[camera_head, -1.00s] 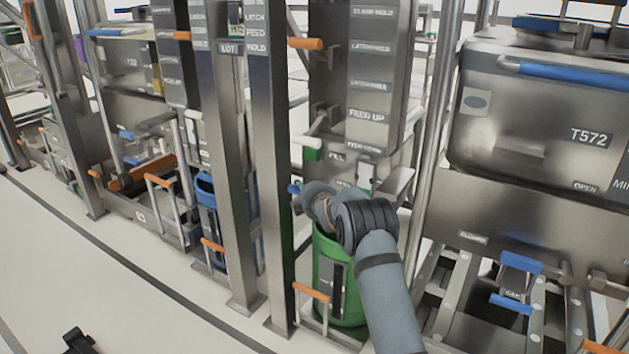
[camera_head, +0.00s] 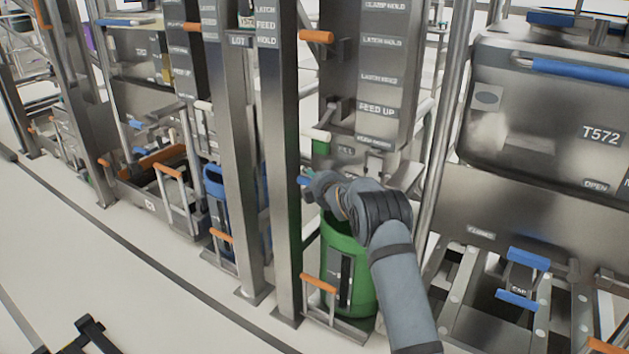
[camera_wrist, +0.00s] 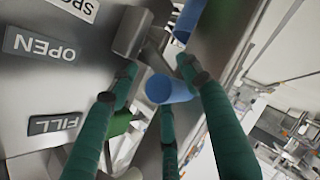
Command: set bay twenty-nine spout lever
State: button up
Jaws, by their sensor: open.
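In the wrist view, the three green fingers of my gripper (camera_wrist: 158,78) are open around the end of a blue round handle (camera_wrist: 172,91). I cannot tell whether they touch it. A grey metal lever arm (camera_wrist: 131,34) runs beside the handle. Plates reading OPEN (camera_wrist: 40,47) and FILL (camera_wrist: 54,123) appear upside down on the metal panel at left, with part of a third plate above. In the head view, my gripper (camera_head: 308,186) is small and partly hidden by my wrist, beside a metal post above a green bin. A bit of blue (camera_head: 303,180) shows at its tip.
The green bin (camera_head: 367,262) stands below my arm. Metal posts (camera_head: 286,150) rise just left of my gripper. A white-ended green lever (camera_head: 320,137) sits above it. The T572 hopper (camera_head: 560,120) is at right.

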jog(key=shift+o, duration=0.3)
jog(key=shift+a+f, duration=0.1)
jog(key=shift+s, duration=0.1)
jog(key=shift+s, duration=0.1)
jog(key=v, duration=1.1)
jog(key=shift+s, duration=0.3)
jog(key=x, duration=1.2)
jog(key=shift+s, duration=0.15)
